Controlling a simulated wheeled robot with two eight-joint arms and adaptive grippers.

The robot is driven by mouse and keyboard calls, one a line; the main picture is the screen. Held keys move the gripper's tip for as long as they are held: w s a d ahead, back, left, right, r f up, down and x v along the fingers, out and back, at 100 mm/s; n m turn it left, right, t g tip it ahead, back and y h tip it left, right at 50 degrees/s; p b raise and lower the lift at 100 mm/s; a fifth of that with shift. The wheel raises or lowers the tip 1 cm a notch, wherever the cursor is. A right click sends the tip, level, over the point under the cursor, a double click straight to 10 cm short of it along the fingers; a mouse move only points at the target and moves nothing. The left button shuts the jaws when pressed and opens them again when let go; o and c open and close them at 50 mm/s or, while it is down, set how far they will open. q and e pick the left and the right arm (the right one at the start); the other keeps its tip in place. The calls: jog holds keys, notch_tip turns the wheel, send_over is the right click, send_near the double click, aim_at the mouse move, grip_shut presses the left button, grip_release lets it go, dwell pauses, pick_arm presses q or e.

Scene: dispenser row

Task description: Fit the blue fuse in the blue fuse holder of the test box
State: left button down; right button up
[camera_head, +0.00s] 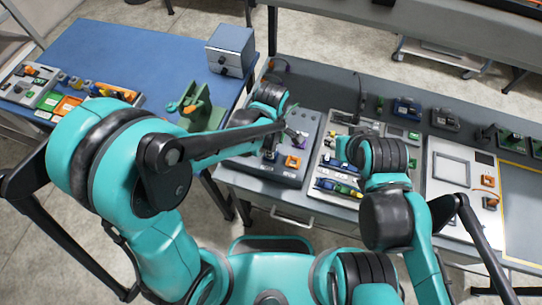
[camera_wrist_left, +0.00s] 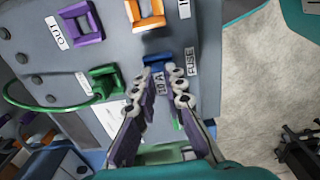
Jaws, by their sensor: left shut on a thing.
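The test box (camera_head: 244,174) is the grey panel in the middle of the head view. In the left wrist view its grey face (camera_wrist_left: 112,52) fills the left and middle. The blue fuse holder (camera_wrist_left: 154,60) is beside the FUSE label near the panel's edge. My left gripper (camera_wrist_left: 165,76) is shut on the blue fuse, with its fingertips right at the holder. The fingers hide most of the fuse, so I cannot tell how deep it sits. In the head view my left forearm covers much of this gripper. My right gripper is hidden behind its own wrist.
An orange socket (camera_wrist_left: 145,12), a purple socket (camera_wrist_left: 80,21) and a green socket (camera_wrist_left: 105,82) with a green lead are close by on the panel. A tray of several coloured parts (camera_head: 338,186) stands right of the box. A blue table (camera_head: 130,55) is at the left.

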pick_arm(q)
jog(key=shift+f, duration=0.1)
dwell(0.5)
jog(key=c, duration=1.5)
grip_release()
jog(key=shift+o, duration=0.3)
jog(key=shift+o, duration=0.7)
notch_tip(320, 180, up, 7)
jog(key=p, duration=0.5)
